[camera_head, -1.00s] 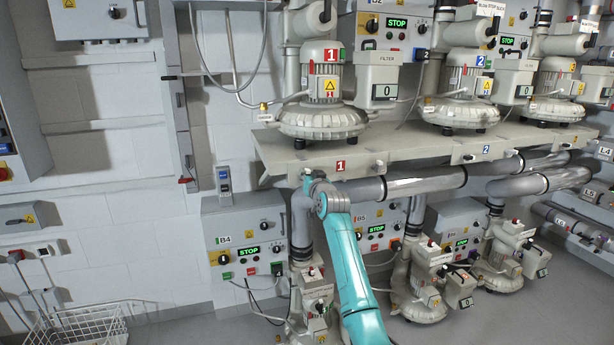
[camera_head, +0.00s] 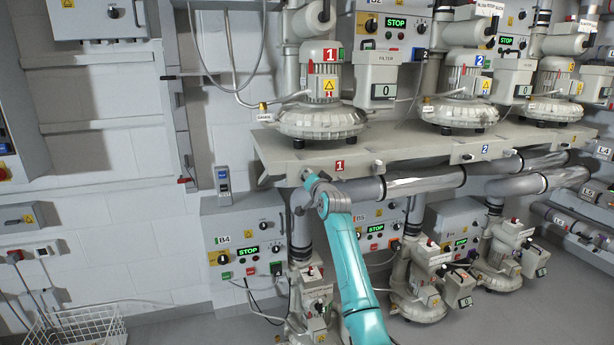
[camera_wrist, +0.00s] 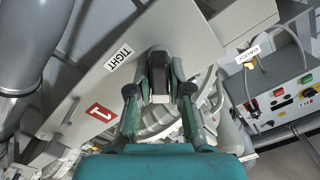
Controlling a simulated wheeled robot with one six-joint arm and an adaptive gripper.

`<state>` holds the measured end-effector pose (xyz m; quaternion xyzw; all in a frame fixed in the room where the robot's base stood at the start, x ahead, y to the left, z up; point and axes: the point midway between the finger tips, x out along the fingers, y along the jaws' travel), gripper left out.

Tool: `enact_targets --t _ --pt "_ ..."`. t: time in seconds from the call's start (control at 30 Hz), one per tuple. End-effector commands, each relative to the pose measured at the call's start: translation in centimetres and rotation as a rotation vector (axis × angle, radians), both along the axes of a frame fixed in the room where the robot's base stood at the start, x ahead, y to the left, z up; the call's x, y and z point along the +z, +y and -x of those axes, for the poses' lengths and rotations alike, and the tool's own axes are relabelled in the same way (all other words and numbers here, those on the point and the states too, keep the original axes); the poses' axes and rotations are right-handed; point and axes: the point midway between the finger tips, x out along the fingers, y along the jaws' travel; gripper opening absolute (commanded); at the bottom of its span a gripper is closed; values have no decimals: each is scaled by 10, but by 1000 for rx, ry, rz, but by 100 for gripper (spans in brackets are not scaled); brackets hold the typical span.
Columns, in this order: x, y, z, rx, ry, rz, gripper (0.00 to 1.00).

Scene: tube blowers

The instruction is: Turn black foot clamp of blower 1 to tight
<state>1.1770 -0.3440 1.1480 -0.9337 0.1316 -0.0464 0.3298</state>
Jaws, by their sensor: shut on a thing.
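The dark foot clamp (camera_wrist: 158,56) of blower 1 shows in the wrist view at the edge of the shelf, beside a white label (camera_wrist: 118,57) reading TIGHT. My gripper (camera_wrist: 159,84) has one finger on each side of it and is shut on it. Blower 1 (camera_head: 322,118) stands on the shelf in the head view, above a red number 1 plate (camera_head: 340,166). In the head view my gripper is at the underside of the shelf's front left part, mostly hidden by my own wrist, and the clamp cannot be made out there.
The shelf (camera_head: 400,155) carries more blowers to the right. A thick grey pipe (camera_head: 420,183) runs under it, close to my wrist. Control box B4 (camera_head: 240,245) is below left. A wire basket (camera_head: 75,325) stands on the floor at lower left.

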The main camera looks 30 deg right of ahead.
Motion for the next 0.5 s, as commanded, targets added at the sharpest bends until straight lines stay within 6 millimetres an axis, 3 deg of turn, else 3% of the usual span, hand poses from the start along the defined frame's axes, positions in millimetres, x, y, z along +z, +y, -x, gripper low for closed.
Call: enact_targets --t 0.5 --pt "-5 -4 1 0 -135 -468 0"
